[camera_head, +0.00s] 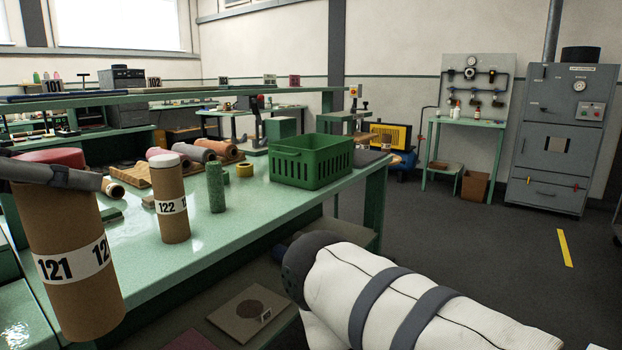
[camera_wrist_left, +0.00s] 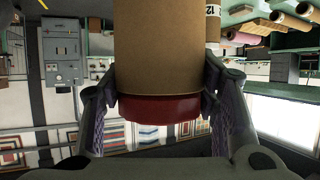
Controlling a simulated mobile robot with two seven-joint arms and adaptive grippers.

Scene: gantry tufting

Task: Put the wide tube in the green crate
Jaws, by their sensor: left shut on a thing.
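The wide brown cardboard tube (camera_head: 75,290) is labelled 121 and hangs upright at the left of the head view, close to the camera. It has a red cap (camera_wrist_left: 165,107), which shows clearly in the left wrist view. My left gripper (camera_head: 92,182) is shut on the tube near its capped end, with one finger on each side in the left wrist view. The green crate (camera_head: 322,165) stands on the green table to the right, apart from the tube. Most of its inside is hidden. My right gripper is out of view.
The table's front strip is clear.

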